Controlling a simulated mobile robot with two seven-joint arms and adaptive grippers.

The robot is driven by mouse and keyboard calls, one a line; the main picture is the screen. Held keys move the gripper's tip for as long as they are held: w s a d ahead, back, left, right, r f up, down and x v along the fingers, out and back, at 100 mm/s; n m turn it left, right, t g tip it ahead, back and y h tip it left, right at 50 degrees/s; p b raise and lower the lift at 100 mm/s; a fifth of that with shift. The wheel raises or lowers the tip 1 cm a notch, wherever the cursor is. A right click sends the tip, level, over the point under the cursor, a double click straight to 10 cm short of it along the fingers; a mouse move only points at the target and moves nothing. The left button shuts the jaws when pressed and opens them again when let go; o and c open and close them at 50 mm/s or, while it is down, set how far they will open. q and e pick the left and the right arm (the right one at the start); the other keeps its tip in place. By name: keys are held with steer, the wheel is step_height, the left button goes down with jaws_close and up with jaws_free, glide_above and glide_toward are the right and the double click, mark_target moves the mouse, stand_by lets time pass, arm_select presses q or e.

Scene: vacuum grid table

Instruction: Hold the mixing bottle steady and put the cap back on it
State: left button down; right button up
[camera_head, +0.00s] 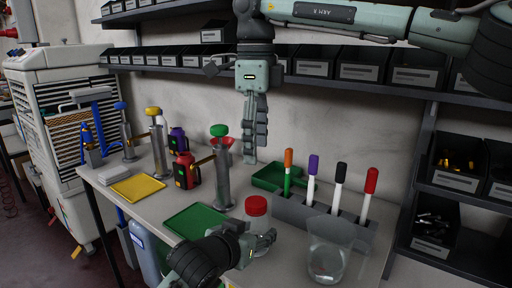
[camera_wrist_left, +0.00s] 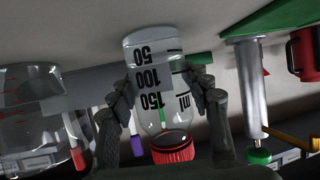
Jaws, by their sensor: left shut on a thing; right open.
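The clear mixing bottle (camera_head: 251,232) stands near the front of the table, with a red cap (camera_head: 256,205) on its mouth. In the left wrist view, which is upside down, the bottle (camera_wrist_left: 154,78) shows black volume marks, and the ribbed red cap (camera_wrist_left: 173,148) sits at its neck. How tightly the cap sits cannot be told. My left gripper (camera_head: 258,243) is shut on the bottle's body, with one finger on each side (camera_wrist_left: 160,92). My right gripper (camera_head: 254,152) is open and empty, pointing down above the back of the table, well apart from the cap.
A clear beaker (camera_head: 329,250) stands right of the bottle. A grey rack (camera_head: 322,221) with upright markers is behind it. A green tray (camera_head: 197,222) lies to the left. Dispensers, including a green-topped one (camera_head: 222,180), stand further left. Shelves of bins (camera_head: 362,68) line the wall.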

arm_select(q)
steer(key=c, duration=0.6)
jaws_free()
steer(key=shift+s, duration=0.1)
steer(key=v, duration=1.2)
